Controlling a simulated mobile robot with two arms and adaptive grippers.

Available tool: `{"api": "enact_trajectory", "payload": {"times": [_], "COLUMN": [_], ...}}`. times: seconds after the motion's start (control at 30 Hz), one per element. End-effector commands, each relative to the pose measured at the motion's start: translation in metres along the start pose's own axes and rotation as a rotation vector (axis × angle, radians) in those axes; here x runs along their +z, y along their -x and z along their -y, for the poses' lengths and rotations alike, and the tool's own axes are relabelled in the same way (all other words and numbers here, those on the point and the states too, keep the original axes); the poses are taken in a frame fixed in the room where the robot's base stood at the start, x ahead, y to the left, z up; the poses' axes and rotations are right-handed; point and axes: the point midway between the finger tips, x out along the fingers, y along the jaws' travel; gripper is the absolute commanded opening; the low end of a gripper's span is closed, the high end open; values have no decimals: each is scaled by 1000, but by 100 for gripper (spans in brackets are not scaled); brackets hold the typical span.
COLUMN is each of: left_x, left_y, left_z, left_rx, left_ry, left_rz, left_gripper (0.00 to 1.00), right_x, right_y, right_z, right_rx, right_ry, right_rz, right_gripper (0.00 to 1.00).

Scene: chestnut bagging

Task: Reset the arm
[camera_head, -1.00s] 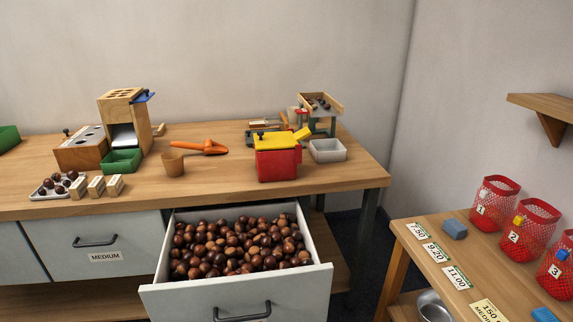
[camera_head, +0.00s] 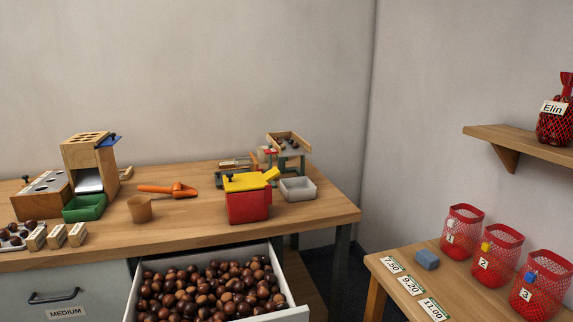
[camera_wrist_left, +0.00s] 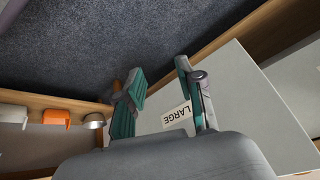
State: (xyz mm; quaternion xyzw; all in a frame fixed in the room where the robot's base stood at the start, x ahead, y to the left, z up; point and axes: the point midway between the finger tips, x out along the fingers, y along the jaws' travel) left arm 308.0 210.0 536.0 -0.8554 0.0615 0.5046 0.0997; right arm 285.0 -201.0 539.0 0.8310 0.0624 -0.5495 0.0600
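My left gripper (camera_wrist_left: 160,82) shows in the left wrist view. Its two teal-padded fingers stand apart with nothing between them. Behind the fingers is a light grey panel (camera_wrist_left: 240,95) with a LARGE label (camera_wrist_left: 177,114). Dark floor (camera_wrist_left: 100,45) shows beyond the fingertips. Neither of my arms shows in the head view, and my right gripper is not in view.
An open drawer (camera_head: 296,310) full of chestnuts juts from the workbench (camera_head: 185,225). A side table (camera_head: 388,290) at the right holds several red net bags. A wall shelf (camera_head: 500,138) bears a filled red bag (camera_head: 558,125) labelled Elin.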

Motion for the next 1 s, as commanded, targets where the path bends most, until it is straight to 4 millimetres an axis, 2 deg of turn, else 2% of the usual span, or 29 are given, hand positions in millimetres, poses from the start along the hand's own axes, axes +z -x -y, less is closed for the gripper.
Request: {"api": "enact_trajectory", "payload": {"times": [0.13,0.47,0.67,0.77,0.87,1.0], "left_x": [17,25,46,68,100,153], "left_y": [16,-30,-61,-77,-89,-94], "left_z": [-16,-19,-24,-27,-32,-37], "left_rx": [60,62,68,72,76,82], "left_ry": [75,64,59,54,49,40], "left_rz": [102,151,193,224,260,308], "left_gripper": [37,37,37,37,37,37], "right_x": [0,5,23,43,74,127], "right_y": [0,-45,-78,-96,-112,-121], "right_z": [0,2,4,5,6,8], "right_rx": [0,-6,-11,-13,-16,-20], "right_ry": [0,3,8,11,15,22], "right_rz": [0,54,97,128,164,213], "right_gripper": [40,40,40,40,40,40]}}
